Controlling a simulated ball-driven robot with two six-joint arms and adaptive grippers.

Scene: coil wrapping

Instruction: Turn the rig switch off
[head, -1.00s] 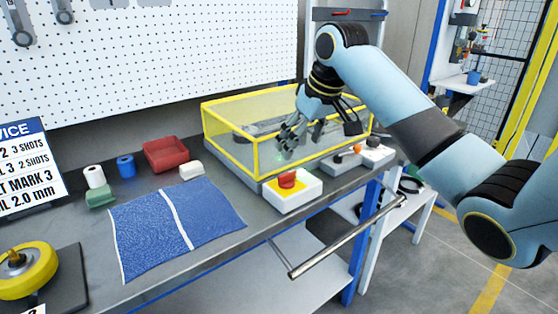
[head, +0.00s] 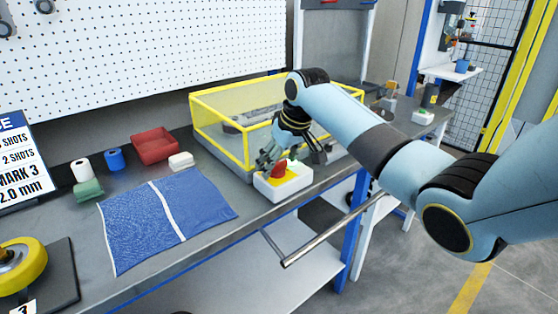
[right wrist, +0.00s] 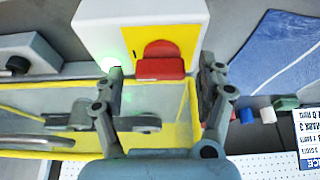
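The rig switch is a white box (head: 291,186) with a yellow plate and a red knob (head: 280,167), at the front edge of the bench. In the right wrist view the box (right wrist: 103,24) is at the top, with the red knob (right wrist: 160,66) in front of its yellow plate (right wrist: 158,30). My right gripper (head: 272,161) is low at the switch. In the right wrist view its open fingers (right wrist: 161,78) stand on either side of the knob, with gaps visible. Whether they touch it cannot be told. My left gripper is not in view.
A yellow-framed clear guard (head: 222,139) stands just behind the switch. A blue cloth with a white stripe (head: 205,208) lies to its left. A red bin (head: 155,146) and small rolls stand farther left. A metal rail (head: 325,238) juts out in front.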

